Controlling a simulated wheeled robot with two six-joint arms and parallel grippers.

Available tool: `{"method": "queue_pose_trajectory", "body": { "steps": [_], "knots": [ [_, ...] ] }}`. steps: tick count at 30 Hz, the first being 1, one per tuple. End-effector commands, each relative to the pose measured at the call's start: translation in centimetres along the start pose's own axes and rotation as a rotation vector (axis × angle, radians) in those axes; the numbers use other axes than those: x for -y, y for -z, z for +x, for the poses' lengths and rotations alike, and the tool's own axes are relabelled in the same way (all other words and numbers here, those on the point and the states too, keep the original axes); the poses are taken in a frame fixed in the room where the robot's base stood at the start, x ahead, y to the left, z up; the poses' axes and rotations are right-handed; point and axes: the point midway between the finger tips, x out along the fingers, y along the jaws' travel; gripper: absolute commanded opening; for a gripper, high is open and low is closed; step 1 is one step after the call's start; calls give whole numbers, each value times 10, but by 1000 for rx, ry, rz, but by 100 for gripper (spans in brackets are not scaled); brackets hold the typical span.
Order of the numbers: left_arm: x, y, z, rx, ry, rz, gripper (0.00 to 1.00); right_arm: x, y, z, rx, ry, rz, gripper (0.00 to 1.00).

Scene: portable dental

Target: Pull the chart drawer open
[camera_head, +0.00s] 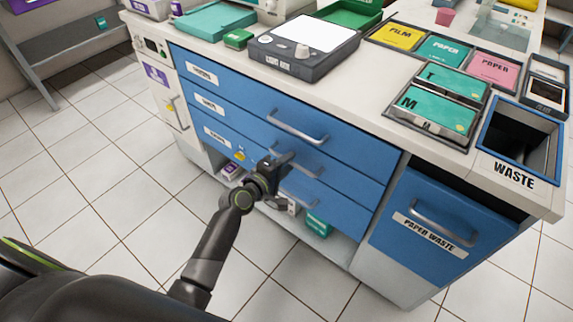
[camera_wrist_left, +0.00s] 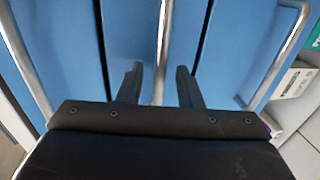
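A blue cabinet has a stack of three drawers: top (camera_head: 250,95), middle (camera_head: 345,180) and bottom (camera_head: 335,205). Each has a metal bar handle and a white label too small to read, so I cannot tell which is the chart drawer. All three fronts look flush. My left gripper (camera_head: 284,160) is at the middle drawer's handle (camera_head: 312,171). In the left wrist view my left gripper (camera_wrist_left: 160,80) has its fingers apart, with the middle handle bar (camera_wrist_left: 164,35) between them. Contact is unclear. My right gripper is out of view.
A paper waste bin front (camera_head: 440,225) with its own handle is at the right, below a waste opening (camera_head: 520,140). A lightbox (camera_head: 303,45) and several labelled trays are on the white counter (camera_head: 375,90). Boxes sit on a low shelf under the drawers. The tiled floor (camera_head: 90,190) is clear.

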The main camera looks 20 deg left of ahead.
Motion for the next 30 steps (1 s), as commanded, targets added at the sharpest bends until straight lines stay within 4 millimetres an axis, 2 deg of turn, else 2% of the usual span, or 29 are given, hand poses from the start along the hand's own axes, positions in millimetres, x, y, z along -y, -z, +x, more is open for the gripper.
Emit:
{"method": "queue_pose_trajectory", "body": {
  "steps": [8,15,30],
  "knots": [
    [0,0,1,0,0,0,31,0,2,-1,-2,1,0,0],
    [0,0,1,0,0,0,0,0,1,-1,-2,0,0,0],
    [1,0,0,0,2,0,0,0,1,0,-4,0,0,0]
  ]
}}
